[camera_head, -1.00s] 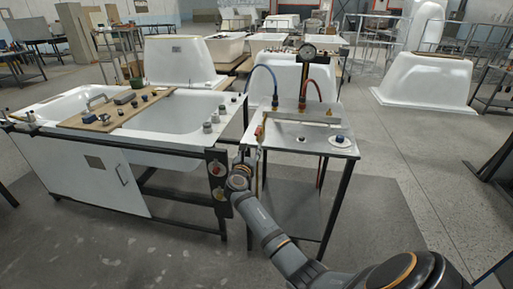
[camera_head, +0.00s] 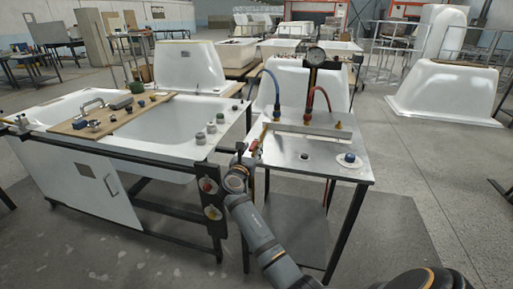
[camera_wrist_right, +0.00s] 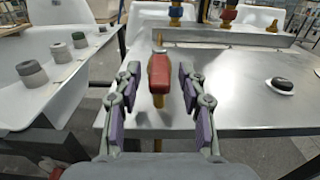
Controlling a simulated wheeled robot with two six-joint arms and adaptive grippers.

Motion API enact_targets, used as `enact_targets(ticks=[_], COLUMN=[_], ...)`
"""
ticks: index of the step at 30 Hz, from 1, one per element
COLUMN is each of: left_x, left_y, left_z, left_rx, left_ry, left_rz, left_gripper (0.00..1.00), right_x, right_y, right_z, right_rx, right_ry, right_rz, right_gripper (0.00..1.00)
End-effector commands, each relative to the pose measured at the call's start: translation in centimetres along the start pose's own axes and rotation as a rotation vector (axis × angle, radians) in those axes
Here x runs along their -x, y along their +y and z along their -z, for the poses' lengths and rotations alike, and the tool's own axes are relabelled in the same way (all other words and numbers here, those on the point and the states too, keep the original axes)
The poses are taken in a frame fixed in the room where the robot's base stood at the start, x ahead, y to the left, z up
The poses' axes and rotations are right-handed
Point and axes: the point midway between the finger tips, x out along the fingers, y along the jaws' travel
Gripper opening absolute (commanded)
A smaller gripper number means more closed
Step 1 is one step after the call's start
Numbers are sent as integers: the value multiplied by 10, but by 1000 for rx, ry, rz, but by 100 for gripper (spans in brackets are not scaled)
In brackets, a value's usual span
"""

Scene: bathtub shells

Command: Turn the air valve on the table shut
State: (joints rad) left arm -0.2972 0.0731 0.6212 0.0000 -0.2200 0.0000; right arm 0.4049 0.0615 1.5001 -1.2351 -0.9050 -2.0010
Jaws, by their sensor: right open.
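The air valve's red handle (camera_wrist_right: 160,73) stands at the near left edge of the metal table (camera_wrist_right: 225,95), with brass parts above and below it. In the head view the valve (camera_head: 254,147) is small and partly hidden by my right arm. My right gripper (camera_wrist_right: 158,88) is open. Its purple-padded fingers are on either side of the red handle, with a visible gap on each side, so it looks untouched. In the head view my right gripper (camera_head: 246,155) is at the table's left edge. My left gripper is not in view.
A blue hose (camera_head: 275,84), a red hose (camera_head: 311,98) and a gauge (camera_head: 316,55) rise at the table's back. A white disc with a dark knob (camera_head: 349,160) lies at its right. A bathtub (camera_head: 165,125) with several grey cylinders on its rim stands close left.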

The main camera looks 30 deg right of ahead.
Motion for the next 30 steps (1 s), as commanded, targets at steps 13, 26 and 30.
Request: enact_targets(ticks=[13,26,30], left_x=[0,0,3], left_y=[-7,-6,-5], left_z=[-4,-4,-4], left_rx=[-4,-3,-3], left_ry=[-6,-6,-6], left_rz=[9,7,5], left_gripper=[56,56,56], right_x=[0,0,0], right_y=[0,0,0], right_z=[0,0,-1], right_rx=[0,0,2], right_ry=[0,1,0], right_rz=[0,0,-6], right_gripper=[20,0,0])
